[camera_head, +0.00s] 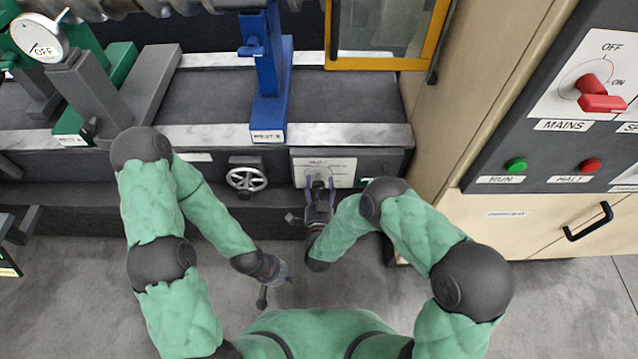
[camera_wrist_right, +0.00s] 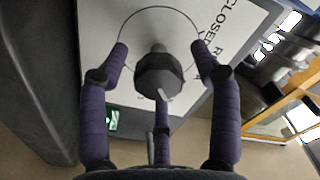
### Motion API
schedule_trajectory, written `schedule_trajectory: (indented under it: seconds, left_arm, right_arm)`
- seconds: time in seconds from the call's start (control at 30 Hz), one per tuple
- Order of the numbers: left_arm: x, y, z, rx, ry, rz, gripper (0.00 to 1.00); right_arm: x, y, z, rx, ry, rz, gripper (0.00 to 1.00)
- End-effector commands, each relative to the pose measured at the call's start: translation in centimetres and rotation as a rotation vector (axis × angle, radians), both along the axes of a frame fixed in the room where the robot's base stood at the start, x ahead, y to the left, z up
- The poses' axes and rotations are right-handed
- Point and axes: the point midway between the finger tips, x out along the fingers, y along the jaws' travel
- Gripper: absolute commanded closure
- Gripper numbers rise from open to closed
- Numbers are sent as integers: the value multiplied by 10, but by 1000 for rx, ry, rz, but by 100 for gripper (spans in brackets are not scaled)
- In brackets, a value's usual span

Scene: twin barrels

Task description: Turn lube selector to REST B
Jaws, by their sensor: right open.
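The lube selector plate (camera_head: 342,168) is a white panel on the dark front of the machine bed. In the right wrist view the selector knob (camera_wrist_right: 158,75) is dark and faceted, with a pale mark on its lower edge, on a white plate (camera_wrist_right: 90,25) with a ring line and partly readable lettering. My right gripper (camera_head: 319,184) is open in front of the plate; its purple fingers (camera_wrist_right: 160,50) stand on both sides of the knob, apart from it as far as I can tell. My left gripper (camera_head: 274,275) hangs low over the floor; its fingers are unclear.
A handwheel (camera_head: 246,179) sits left of the plate. A blue stand (camera_head: 270,75) with a small label rises above the bed. A control cabinet with a red MAINS handle (camera_head: 600,97) is on the right. Floor is clear around my left gripper.

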Motion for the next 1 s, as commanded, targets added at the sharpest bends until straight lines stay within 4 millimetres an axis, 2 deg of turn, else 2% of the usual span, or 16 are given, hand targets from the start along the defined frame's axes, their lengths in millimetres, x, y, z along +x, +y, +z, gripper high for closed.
schedule_trajectory:
  seconds: [0.03,0.07,0.23,0.3,0.93,0.97,1.0]
  left_arm:
    - [0,0,0,0,0,0,100]
    - [0,0,0,0,0,0,100]
    - [0,0,0,0,0,0,100]
    - [0,0,0,0,0,0,100]
    - [0,0,-2,0,0,0,100]
    - [0,0,-2,0,0,0,100]
    - [0,0,-2,0,0,0,100]
  right_arm:
    - [0,0,0,0,0,0,36]
    - [0,0,0,0,0,0,42]
    - [0,0,0,0,-1,-1,90]
    - [1,0,1,0,-2,-1,93]
    - [3,-1,4,-83,-9,-7,93]
    - [3,-1,4,-83,-9,-7,52]
    - [3,-1,4,-83,-9,-7,40]
